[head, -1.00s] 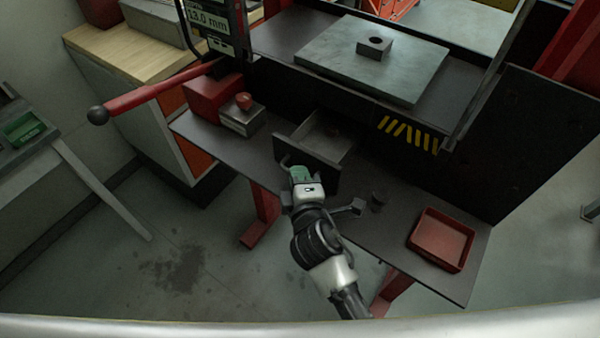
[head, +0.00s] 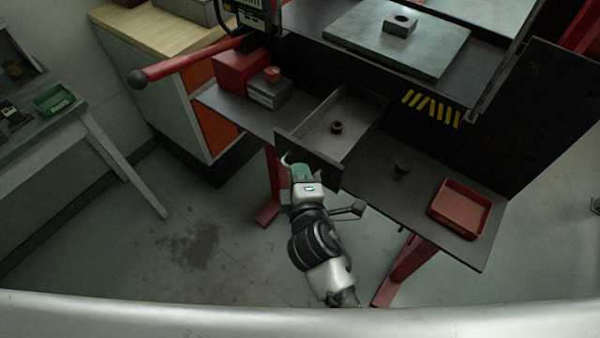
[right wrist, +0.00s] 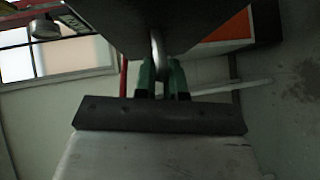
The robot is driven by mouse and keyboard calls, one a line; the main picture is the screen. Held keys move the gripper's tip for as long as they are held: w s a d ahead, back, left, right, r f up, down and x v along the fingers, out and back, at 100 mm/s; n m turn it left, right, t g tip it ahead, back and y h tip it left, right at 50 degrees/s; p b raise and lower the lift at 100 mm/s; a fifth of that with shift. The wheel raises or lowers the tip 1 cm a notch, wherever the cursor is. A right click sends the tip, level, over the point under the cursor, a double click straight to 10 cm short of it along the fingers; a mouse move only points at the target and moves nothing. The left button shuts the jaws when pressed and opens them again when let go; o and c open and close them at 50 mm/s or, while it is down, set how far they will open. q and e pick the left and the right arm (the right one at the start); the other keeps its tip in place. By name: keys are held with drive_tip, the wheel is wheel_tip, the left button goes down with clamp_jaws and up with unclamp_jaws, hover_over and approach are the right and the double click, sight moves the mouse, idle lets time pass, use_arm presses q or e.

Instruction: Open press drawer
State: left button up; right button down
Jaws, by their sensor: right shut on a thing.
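The press drawer (head: 345,122) is pulled out from under the press bed, and its open inside shows with a small dark red ring (head: 337,127) on its floor. Its dark front panel (head: 309,158) faces my right arm. My right gripper (head: 292,163) is at the left part of that front and shut on the drawer handle (right wrist: 158,55). In the right wrist view the green fingers (right wrist: 163,78) close around the curved handle, beside the dark drawer front. My left gripper is in neither view.
A red tray (head: 460,208) and a small dark part (head: 402,168) sit on the shelf right of the drawer. A red box (head: 241,72) and a grey block with a red knob (head: 269,92) sit to its left. A red lever (head: 190,61) sticks out at upper left.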

drive_tip(key=c, duration=1.2)
unclamp_jaws()
drive_tip(key=shift+b+v, duration=1.45)
drive_tip(key=shift+v, duration=4)
